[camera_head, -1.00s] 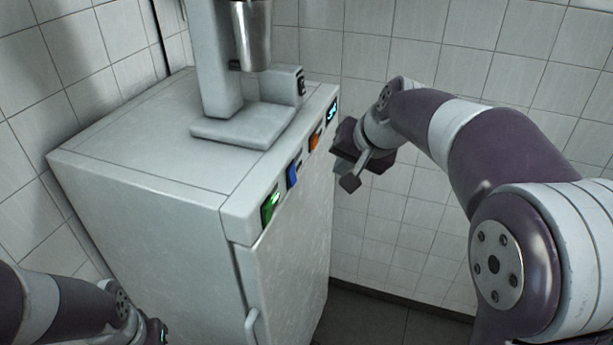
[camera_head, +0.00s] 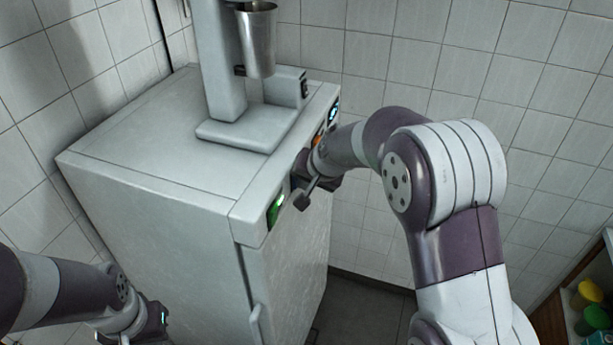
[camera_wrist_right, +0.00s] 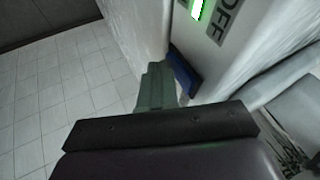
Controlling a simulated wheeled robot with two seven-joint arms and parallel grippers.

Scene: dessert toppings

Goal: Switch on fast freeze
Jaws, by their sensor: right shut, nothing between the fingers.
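The white freezer cabinet (camera_head: 150,130) has a row of controls along its upper front edge. A green lit switch (camera_head: 275,210) is nearest. An orange switch (camera_head: 319,137) and a small lit display (camera_head: 333,113) are farther along. The blue switch (camera_wrist_right: 183,72) shows in the right wrist view, beside my shut, empty right fingers; whether they touch it I cannot tell.
A mixer-like machine (camera_head: 225,75) with a metal cup (camera_head: 256,40) stands on the freezer top. A door handle (camera_head: 257,325) is on the front. Tiled walls close in behind. A shelf with coloured containers (camera_head: 590,300) is at the lower right.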

